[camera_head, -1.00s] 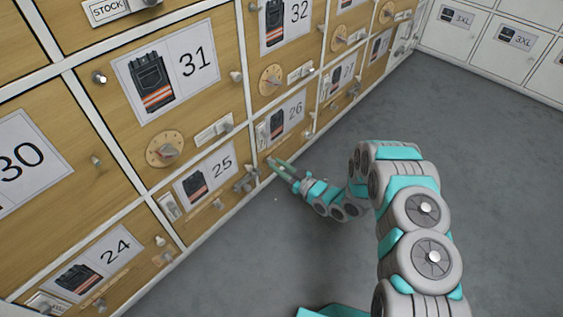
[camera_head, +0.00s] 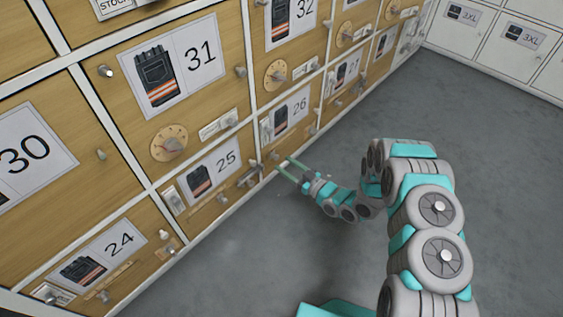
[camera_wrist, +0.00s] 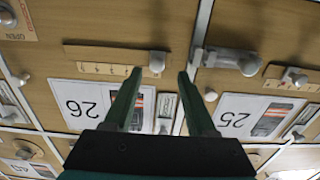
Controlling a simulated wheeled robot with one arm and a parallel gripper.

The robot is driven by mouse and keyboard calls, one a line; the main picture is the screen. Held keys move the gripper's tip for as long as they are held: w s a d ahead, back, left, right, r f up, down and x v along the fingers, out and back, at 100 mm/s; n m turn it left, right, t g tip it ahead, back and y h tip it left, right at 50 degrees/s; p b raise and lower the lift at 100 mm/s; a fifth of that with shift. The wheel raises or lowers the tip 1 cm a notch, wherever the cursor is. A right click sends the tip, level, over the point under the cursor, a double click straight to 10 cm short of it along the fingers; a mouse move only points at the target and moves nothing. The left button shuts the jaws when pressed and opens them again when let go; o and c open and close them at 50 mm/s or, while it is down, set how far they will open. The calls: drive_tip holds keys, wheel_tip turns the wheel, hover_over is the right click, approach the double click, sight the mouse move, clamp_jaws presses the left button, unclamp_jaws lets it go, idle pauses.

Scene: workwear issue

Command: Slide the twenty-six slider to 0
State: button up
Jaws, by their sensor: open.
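The drawer front labelled 26 (camera_head: 297,112) is low on the wooden cabinet. It shows upside down in the wrist view, with its label (camera_wrist: 95,101). Its slider is a horizontal track with a marked scale plate (camera_wrist: 100,69) and a round grey knob (camera_wrist: 156,62). The knob is at the right end of the track in the wrist view. The scale's figures are too small to read. My gripper (camera_head: 284,163) is open in front of this panel. In the wrist view its green fingertips (camera_wrist: 159,75) lie either side of the knob; contact cannot be told.
The drawer labelled 25 (camera_head: 212,172) is beside it, with a latch and grey knob (camera_wrist: 249,65) close to my right finger in the wrist view. A round dial (camera_head: 169,143) is on drawer 31. The grey floor (camera_head: 290,240) is clear; white lockers (camera_head: 500,45) stand behind.

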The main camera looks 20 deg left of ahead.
drive_tip(key=shift+v, duration=2.4)
drive_tip(key=shift+s, duration=0.1)
